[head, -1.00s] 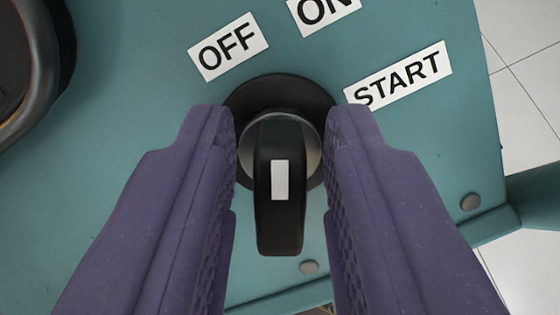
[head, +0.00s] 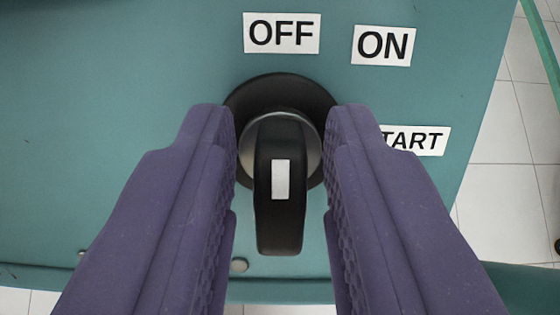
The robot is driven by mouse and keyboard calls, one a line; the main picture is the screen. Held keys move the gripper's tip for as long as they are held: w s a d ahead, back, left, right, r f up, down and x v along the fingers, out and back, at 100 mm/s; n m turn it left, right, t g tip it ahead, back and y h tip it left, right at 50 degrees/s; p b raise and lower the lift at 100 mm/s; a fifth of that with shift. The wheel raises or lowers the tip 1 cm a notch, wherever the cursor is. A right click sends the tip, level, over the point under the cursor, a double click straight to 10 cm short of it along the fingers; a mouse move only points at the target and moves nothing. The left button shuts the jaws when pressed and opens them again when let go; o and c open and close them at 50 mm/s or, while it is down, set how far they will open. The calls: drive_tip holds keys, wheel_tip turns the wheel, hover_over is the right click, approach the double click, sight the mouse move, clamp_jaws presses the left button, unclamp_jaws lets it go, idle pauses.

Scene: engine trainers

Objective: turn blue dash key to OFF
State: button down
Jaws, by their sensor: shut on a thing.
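The dash key (head: 280,218) is black with a white bar mark, and it sits on a round black base (head: 275,87) in the middle of the head view. Its long handle points straight down in the picture. The OFF label (head: 282,33) is almost straight above the key, upright. The ON label (head: 383,45) is up and to the right. The START label (head: 417,140) is at the right, its left end hidden by a finger. My gripper (head: 281,143) has its two purple fingers either side of the key and is shut on it.
The teal-blue dash panel (head: 120,70) fills most of the view. A bolt head (head: 239,265) shows near its lower edge. Pale floor tiles (head: 505,130) show beyond the right edge. The panel left of the key is clear.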

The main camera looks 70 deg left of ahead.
drive_tip(key=c, duration=1.2)
unclamp_jaws()
drive_tip(key=shift+o, duration=0.2)
drive_tip(key=p+v, duration=0.3)
drive_tip(key=v, duration=0.4)
drive_tip(key=shift+s+d+r, duration=0.15)
drive_tip(key=shift+d+r, duration=0.05)
drive_tip(key=shift+d, duration=0.15)
